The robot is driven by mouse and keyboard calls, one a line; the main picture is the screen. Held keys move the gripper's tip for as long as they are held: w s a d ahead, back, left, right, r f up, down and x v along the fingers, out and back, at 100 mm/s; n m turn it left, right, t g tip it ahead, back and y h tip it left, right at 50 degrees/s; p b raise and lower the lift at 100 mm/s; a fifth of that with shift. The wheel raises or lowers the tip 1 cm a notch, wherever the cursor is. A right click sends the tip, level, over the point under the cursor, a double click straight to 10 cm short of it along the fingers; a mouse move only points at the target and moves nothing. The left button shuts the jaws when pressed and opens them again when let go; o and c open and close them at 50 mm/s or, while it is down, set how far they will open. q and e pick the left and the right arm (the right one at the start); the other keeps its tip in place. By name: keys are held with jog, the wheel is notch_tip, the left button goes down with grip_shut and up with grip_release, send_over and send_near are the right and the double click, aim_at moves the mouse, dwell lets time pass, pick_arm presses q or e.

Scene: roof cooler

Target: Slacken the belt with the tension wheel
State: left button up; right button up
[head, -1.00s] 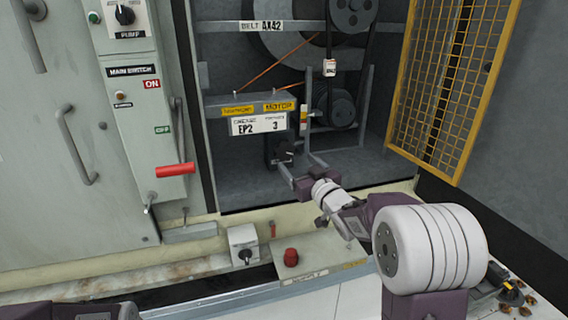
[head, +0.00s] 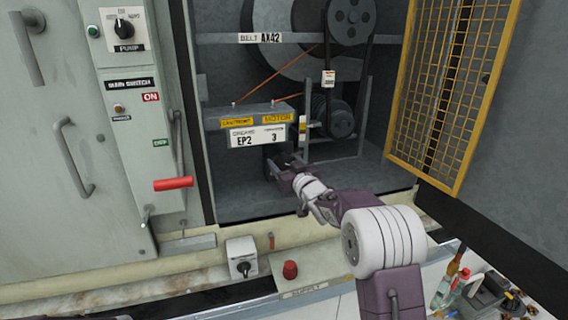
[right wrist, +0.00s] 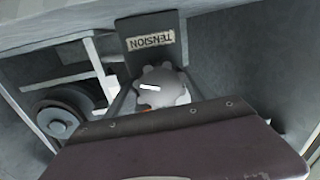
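The tension wheel (right wrist: 165,88) is a grey lobed knob with a white mark, below a plate lettered TENSION (right wrist: 150,42) in the right wrist view. In the head view my right gripper (head: 282,164) hides it, under the motor box (head: 252,118). My right gripper's fingers look spread, one to each side of the wheel; whether they touch it I cannot tell. The dark belt (head: 368,60) runs between the upper pulley (head: 351,14) and the lower pulley (head: 336,120). My left gripper is not in view.
A yellow mesh door (head: 450,90) stands open at the right. The main switch's red handle (head: 173,183) sticks out at the left. A knob box (head: 241,257) and red button (head: 290,270) are on the ledge below. Bottles and tools (head: 465,285) lie at lower right.

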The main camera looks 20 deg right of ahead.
jog(key=c, duration=0.9)
jog(key=shift+o, duration=0.2)
